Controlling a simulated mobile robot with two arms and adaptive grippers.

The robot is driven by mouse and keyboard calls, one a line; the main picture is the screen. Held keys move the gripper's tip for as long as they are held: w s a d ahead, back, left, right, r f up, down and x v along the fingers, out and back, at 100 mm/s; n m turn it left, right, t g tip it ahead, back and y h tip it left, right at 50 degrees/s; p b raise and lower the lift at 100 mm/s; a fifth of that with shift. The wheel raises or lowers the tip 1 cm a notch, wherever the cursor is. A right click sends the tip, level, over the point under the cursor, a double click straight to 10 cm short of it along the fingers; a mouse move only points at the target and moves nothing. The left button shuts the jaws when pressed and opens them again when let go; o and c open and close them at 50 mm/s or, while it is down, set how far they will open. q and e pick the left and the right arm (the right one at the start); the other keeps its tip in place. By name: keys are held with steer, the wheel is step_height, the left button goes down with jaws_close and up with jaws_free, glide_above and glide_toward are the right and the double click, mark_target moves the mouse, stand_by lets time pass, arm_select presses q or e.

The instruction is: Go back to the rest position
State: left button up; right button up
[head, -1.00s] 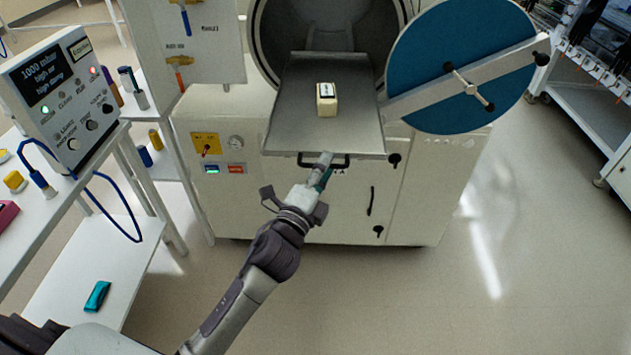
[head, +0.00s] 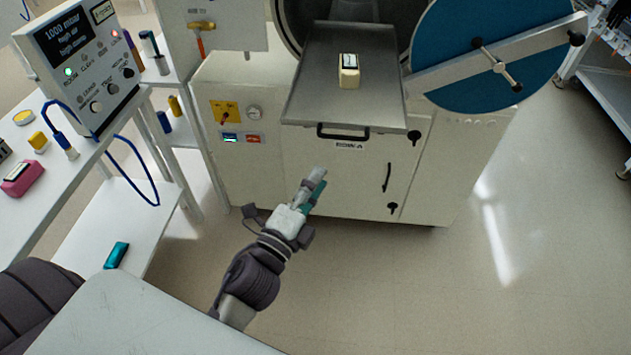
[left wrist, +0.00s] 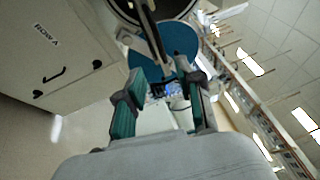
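My left gripper (head: 314,183) hangs in front of the white glovebox cabinet, below the handle (head: 343,131) of the pulled-out tray and apart from it. In the left wrist view the two green-padded fingers (left wrist: 167,88) stand apart with nothing between them, so it is open and empty. The metal tray (head: 305,85) sticks out of the round port and carries a small cream block (head: 349,72) with a dark-and-white top. My right gripper is in neither view.
The round blue door (head: 450,75) stands open to the right of the port. At left are a control box (head: 82,68) and a white bench (head: 45,190) with a pink box, bottles and a teal item (head: 117,255) lower down. The floor (head: 420,290) is clear.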

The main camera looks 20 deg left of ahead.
arm_select(q)
steer(key=shift+f, duration=0.1)
step_height(320, 180, down, 22)
steer(key=n+g, duration=0.5)
steer(key=s+a+f+n+g+y, duration=0.15)
steer(key=s+f, duration=0.25)
steer(key=f, duration=0.5)
steer(key=s+f+n+g, duration=0.3)
steer(key=s+f, duration=0.2)
steer(key=f, duration=0.4)
steer(key=s+a+f+n+g, duration=0.1)
steer(key=s+f+n+g, duration=0.1)
steer(key=s+f, duration=0.4)
steer(key=s+a+f+n+g, duration=0.2)
steer(key=s+f, duration=0.4)
steer(key=s, duration=0.7)
steer(key=s+a+f+n+g, duration=0.1)
steer(key=s+f+n+g, duration=0.3)
steer(key=s+f, duration=0.3)
steer(key=s+g+y, duration=0.1)
steer(key=s, duration=0.1)
steer(key=shift+s+a, duration=0.15)
steer(key=shift+s, duration=0.25)
